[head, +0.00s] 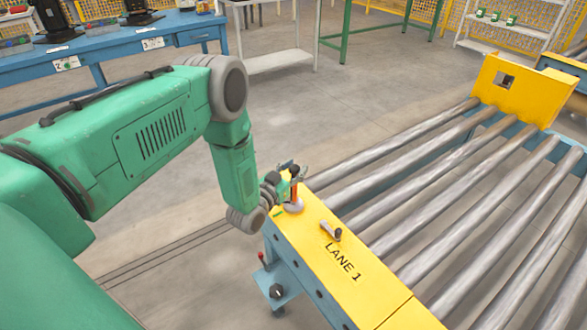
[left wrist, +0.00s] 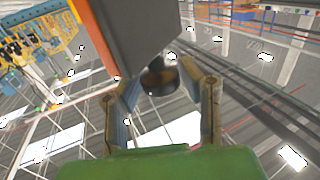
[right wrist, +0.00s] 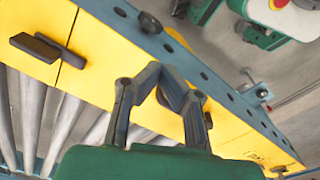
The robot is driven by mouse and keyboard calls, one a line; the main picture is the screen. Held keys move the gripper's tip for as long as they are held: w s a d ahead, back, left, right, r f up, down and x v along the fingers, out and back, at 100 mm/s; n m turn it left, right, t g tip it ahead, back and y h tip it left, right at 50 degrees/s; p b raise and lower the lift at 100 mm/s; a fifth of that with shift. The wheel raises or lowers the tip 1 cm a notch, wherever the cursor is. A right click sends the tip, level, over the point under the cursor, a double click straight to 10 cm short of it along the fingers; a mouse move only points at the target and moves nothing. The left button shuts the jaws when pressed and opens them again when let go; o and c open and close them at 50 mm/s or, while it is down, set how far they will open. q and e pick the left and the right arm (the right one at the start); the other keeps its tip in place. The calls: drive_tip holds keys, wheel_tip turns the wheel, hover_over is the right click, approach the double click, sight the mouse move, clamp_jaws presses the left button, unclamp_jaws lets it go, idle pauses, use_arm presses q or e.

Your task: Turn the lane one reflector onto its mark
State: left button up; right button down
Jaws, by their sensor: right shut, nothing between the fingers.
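The lane one reflector (head: 295,190) stands upright, orange-red on a pale round base, at the far end of the yellow LANE 1 plate (head: 318,252). A short green mark (head: 279,213) lies on the plate beside its base. My left gripper (head: 284,176) is at the reflector's upper part. In the left wrist view an orange and grey block (left wrist: 130,35), likely the reflector, comes down between the fingers with a dark round part below; whether they grip cannot be told. My right gripper (right wrist: 160,72) is shut and empty over a yellow rail (right wrist: 222,125).
A small grey lever with a dark end (head: 331,231) sits on the plate near the reflector. Steel rollers (head: 420,180) run off to the right toward a yellow end plate (head: 505,90). A blue bench (head: 110,48) stands at the back left. Bare floor lies between.

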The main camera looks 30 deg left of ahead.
use_arm(q)
drive_tip(key=shift+d, duration=0.4)
clamp_jaws()
drive_tip(key=shift+s+a+f, duration=0.1)
drive_tip(key=shift+a+f, duration=0.05)
drive_tip(key=shift+a, duration=0.45)
drive_tip(key=shift+d, duration=0.3)
drive_tip(key=shift+a+f, duration=0.1)
drive_tip(key=shift+a, duration=0.1)
drive_tip(key=shift+s, duration=0.1)
drive_tip(key=o, duration=0.7)
unclamp_jaws()
drive_tip(key=shift+c, duration=0.2)
